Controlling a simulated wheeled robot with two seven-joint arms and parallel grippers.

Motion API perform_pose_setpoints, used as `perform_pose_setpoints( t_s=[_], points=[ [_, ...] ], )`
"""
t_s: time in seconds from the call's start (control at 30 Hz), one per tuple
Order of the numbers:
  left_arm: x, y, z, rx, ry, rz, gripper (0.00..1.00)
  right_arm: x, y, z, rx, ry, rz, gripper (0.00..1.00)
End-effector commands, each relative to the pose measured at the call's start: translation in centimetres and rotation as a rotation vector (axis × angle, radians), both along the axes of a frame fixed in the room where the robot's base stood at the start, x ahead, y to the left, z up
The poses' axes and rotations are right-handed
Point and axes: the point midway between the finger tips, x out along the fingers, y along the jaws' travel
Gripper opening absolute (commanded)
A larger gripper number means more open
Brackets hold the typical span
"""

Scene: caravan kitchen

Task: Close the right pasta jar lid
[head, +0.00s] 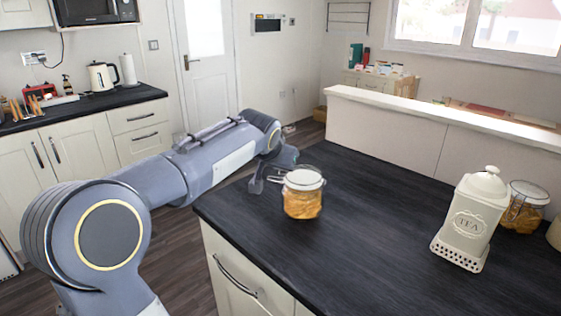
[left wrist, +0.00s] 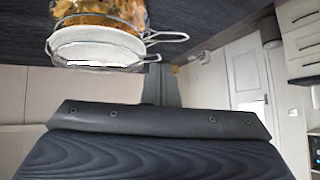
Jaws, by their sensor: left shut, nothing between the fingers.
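A glass jar of pasta (head: 303,203) stands upright near the left end of the dark counter. Its pale-rimmed lid (head: 303,178) lies over the mouth, and its wire clasp sticks out to the left. I cannot tell whether the lid is fully seated. In the left wrist view the jar (left wrist: 98,12) appears upside down at the top, with the lid (left wrist: 95,48) below it and the wire clasp (left wrist: 165,37) reaching right. My left gripper (head: 257,184) is shut and empty, just left of the jar near the clasp; its fingers (left wrist: 160,84) also show in the left wrist view. My right gripper is out of view.
A cream TEA canister (head: 472,215) stands on a perforated base at the counter's right. Another glass jar of pasta (head: 523,208) stands partly behind it. The dark counter (head: 390,215) between is clear. A low white partition (head: 440,125) runs along the back.

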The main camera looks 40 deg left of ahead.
Motion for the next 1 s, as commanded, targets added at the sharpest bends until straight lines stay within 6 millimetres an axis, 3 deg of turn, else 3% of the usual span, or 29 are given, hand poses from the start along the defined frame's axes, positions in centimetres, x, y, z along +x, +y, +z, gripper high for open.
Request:
perform_pose_setpoints(
  t_s=[0.67,0.83,1.0],
  points=[
    [-0.1,0.1,-0.5,0.001,0.005,0.001,0.00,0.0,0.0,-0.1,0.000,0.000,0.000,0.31],
    [0.1,0.2,1.4,0.001,0.003,0.001,0.00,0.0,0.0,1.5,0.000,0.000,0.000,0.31],
    [0.4,0.3,5.1,0.000,-0.001,-0.002,0.00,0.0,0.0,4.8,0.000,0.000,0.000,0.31]
  ],
)
